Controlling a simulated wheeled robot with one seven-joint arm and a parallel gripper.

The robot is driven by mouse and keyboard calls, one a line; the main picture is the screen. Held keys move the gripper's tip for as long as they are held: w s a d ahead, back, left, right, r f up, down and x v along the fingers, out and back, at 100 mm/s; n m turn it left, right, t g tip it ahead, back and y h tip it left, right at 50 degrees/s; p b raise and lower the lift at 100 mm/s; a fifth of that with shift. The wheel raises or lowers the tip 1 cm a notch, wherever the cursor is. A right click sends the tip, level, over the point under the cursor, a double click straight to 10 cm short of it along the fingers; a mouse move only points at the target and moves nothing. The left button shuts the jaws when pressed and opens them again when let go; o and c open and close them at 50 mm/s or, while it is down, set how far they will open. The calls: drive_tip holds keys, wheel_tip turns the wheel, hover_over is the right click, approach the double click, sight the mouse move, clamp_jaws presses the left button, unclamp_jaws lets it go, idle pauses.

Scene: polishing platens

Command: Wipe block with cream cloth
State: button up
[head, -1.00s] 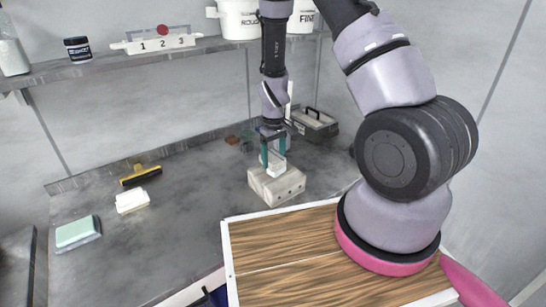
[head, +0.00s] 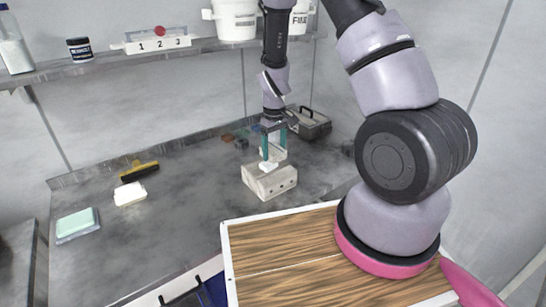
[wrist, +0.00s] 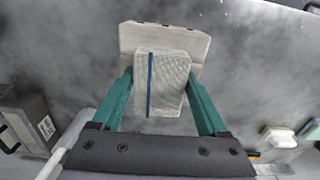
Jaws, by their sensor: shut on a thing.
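The pale beige block (head: 272,183), with dark holes in its front face, sits on the grey bench beyond the wooden board. My gripper (head: 273,153) points down over the block's top. Its teal fingers are shut on the folded cream cloth (wrist: 168,84), which has a dark blue stripe in the wrist view. The cloth is at the block's top in the head view and appears to touch it, though the contact is partly hidden. In the wrist view the block (wrist: 165,38) shows beyond the cloth, and my gripper (wrist: 160,95) has a finger on each side of the cloth.
A folded white cloth (head: 130,194), a yellow-and-black brush (head: 139,172) and a green sponge (head: 77,223) lie at the left of the bench. A dark toolbox (head: 309,124) stands behind the block. A shelf (head: 105,61) with containers runs along the wall. The bench middle is clear.

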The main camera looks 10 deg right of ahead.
sight(274, 149)
drive_tip(key=shift+r, duration=2.35)
